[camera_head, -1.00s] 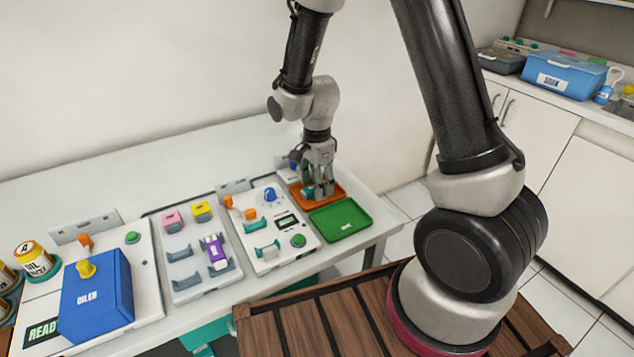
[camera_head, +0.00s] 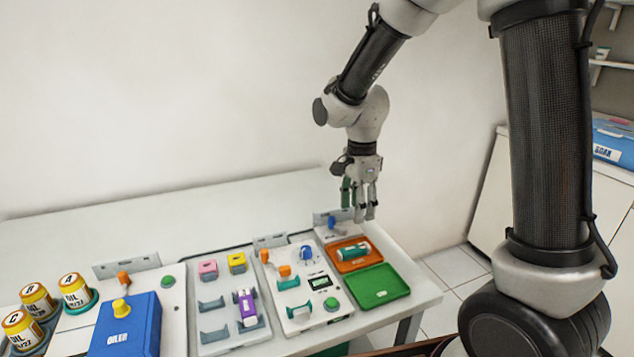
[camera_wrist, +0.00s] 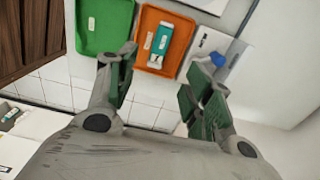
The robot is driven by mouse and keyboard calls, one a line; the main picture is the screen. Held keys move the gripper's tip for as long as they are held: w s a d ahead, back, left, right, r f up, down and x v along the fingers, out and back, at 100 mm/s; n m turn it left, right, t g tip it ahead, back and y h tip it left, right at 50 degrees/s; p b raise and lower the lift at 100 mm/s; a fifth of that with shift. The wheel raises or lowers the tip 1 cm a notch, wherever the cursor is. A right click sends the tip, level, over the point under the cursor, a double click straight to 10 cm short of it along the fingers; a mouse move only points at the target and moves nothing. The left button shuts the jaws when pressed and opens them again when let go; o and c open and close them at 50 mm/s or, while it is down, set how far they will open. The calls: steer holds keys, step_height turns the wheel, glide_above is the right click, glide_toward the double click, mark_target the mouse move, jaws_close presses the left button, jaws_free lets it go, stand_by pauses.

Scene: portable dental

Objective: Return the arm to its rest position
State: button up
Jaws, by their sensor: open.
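My gripper (camera_head: 360,212) is open and empty, raised above the far right end of the white table. Its two spread fingers also show in the wrist view (camera_wrist: 160,85), with nothing between them. A teal handpiece with a white label (camera_head: 354,250) lies in the orange tray (camera_head: 347,266), below and apart from my gripper. In the wrist view the teal handpiece (camera_wrist: 159,42) lies in the orange tray (camera_wrist: 146,18), beyond the fingertips.
A green tray (camera_head: 376,290) sits empty in front of the orange one. Left are a white panel with a screen (camera_head: 320,282), a holder rack with a purple item (camera_head: 247,308), a blue oiler box (camera_head: 124,325) and several yellow cans (camera_head: 38,301). The air around my gripper is clear.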

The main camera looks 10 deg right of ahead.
steer(key=s+d+r+n+t, duration=0.2)
steer(key=s+d+r+n, duration=0.5)
steer(key=s, duration=0.3)
steer(key=s+d+r+n+t, duration=0.2)
steer(key=s+d+r+n, duration=0.6)
steer(key=s, duration=0.3)
steer(key=shift+r+n, duration=0.3)
